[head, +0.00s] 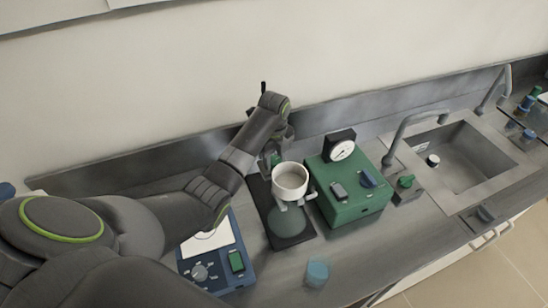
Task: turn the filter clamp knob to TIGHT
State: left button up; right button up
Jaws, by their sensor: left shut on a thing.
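A filter assembly with a white round cup (290,179) stands over a wide glass flask (286,220) on a dark base plate (262,210). A small metal clamp part (311,194) sticks out at the cup's right side. My left arm reaches in from the left, and its gripper (277,153) is behind the cup, at a small green piece (276,160). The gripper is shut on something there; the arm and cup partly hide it. I cannot read any TIGHT marking. My right gripper is not in view.
Right of the filter stands a green box (350,198) with a round gauge (342,151) behind it. A green-knobbed valve (405,182) is near the sink (465,158). A blue-grey device (215,262) and a small blue cup (317,272) are in front.

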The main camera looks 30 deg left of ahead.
pick_arm(q)
jog(key=shift+w+r+m, duration=0.1)
jog(key=shift+m, duration=0.5)
jog(key=o, duration=1)
